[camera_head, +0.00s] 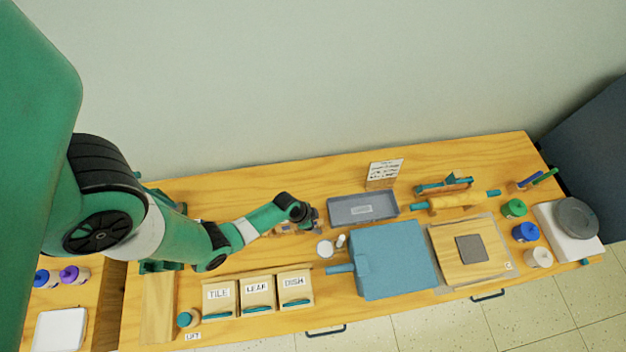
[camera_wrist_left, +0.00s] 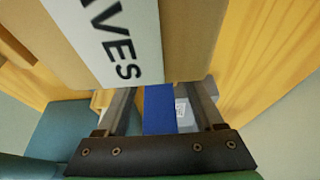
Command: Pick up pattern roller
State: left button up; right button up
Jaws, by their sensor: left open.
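My left gripper (camera_head: 311,216) is low over the back middle of the wooden table, left of the grey tray. In the left wrist view the gripper (camera_wrist_left: 158,112) is open, its two fingers apart. A blue strip (camera_wrist_left: 158,108) shows between the fingers; I cannot tell if they touch it. A tan block (camera_wrist_left: 190,40) with a white label ending in "VES" fills the space just beyond. In the head view a small tan object (camera_head: 284,229) lies under my wrist, partly hidden. I cannot tell for certain which object is the pattern roller. My right gripper is not in view.
A grey tray (camera_head: 362,208) and a blue slab (camera_head: 398,258) lie right of the gripper. A yellow rolling pin (camera_head: 458,201) with teal handles lies further right. Labelled boxes (camera_head: 257,293) stand along the front. A small white cup (camera_head: 325,249) is close by.

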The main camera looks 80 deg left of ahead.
pick_arm(q)
grip_shut()
dwell(0.3)
dwell(0.3)
jog(key=shift+r+p, duration=0.3)
jog(key=shift+r, duration=0.15)
notch_tip(320, 180, up, 3)
jog(key=shift+f+p, duration=0.2)
jog(key=shift+p, duration=0.45)
jog(key=s+d+r+p, duration=0.2)
jog(key=d+r+p, duration=0.1)
jog(key=d, duration=0.3)
jog(key=s+d+r+p, duration=0.3)
jog(key=d+r, duration=0.3)
jog(key=shift+s+d+r, duration=0.25)
jog(key=shift+s+d, duration=0.05)
jog(key=shift+d, duration=0.1)
